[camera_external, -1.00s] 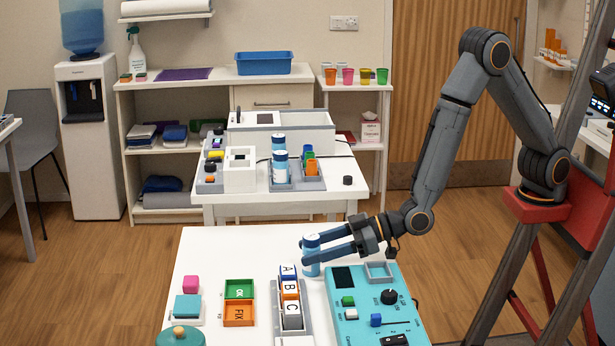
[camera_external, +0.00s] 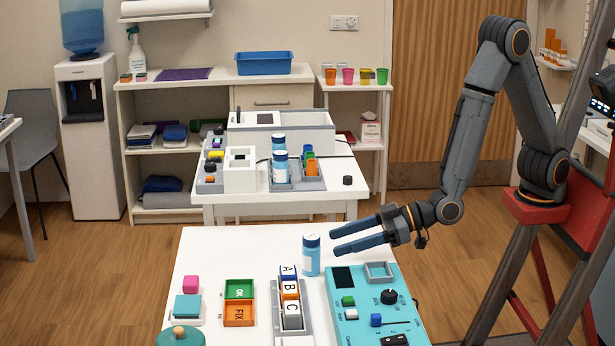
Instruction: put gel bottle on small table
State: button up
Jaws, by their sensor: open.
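A blue bottle with a white label (camera_external: 311,256) stands upright on the white front table (camera_external: 232,256), near its far right part. I take it for the gel bottle. My gripper (camera_external: 334,241) is open and empty just to the right of the bottle, its fingers pointing left. The fingertips are clear of the bottle. Two similar blue bottles, a front one (camera_external: 280,168) and a rear one (camera_external: 278,143), stand on the second white table (camera_external: 225,210) behind. I cannot tell which table is the small one.
A teal control panel (camera_external: 350,319) lies right of the bottle. A rack with letter blocks (camera_external: 291,309), green and orange trays (camera_external: 239,301), a pink cube (camera_external: 191,284) and a teal lid (camera_external: 180,336) are in front and left. The table's back left is clear.

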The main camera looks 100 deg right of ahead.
notch_tip(320, 180, up, 16)
jog(key=s+f+m+g+y, duration=0.1)
jog(key=f+m+g, duration=0.2)
jog(key=f+m, duration=0.1)
jog(key=s+f+m+g+y+p, duration=0.1)
jog(key=f+m+g, duration=0.2)
jog(key=f, duration=0.3)
jog(key=s+d+f+m+g+y+p, duration=0.1)
jog(key=f+m+g+y, duration=0.1)
jog(key=f+m, duration=0.3)
jog(key=shift+d+f+g, duration=0.1)
jog(key=shift+f+g, duration=0.3)
jog(key=w+d+r+m+t+y+p, duration=0.25)
jog(key=w+r+m+t+y, duration=0.4)
jog(key=r+m+y, duration=0.65)
jog(key=g+h, duration=0.2)
send_near(311, 249)
jog(key=w+a, duration=0.1)
jog(key=w+a+f, duration=0.1)
jog(key=shift+w+a, duration=0.15)
jog(key=shift+w, duration=0.15)
jog(key=shift+p+x, duration=0.6)
jog(key=shift+x, duration=1.95)
jog(key=c, duration=1.3)
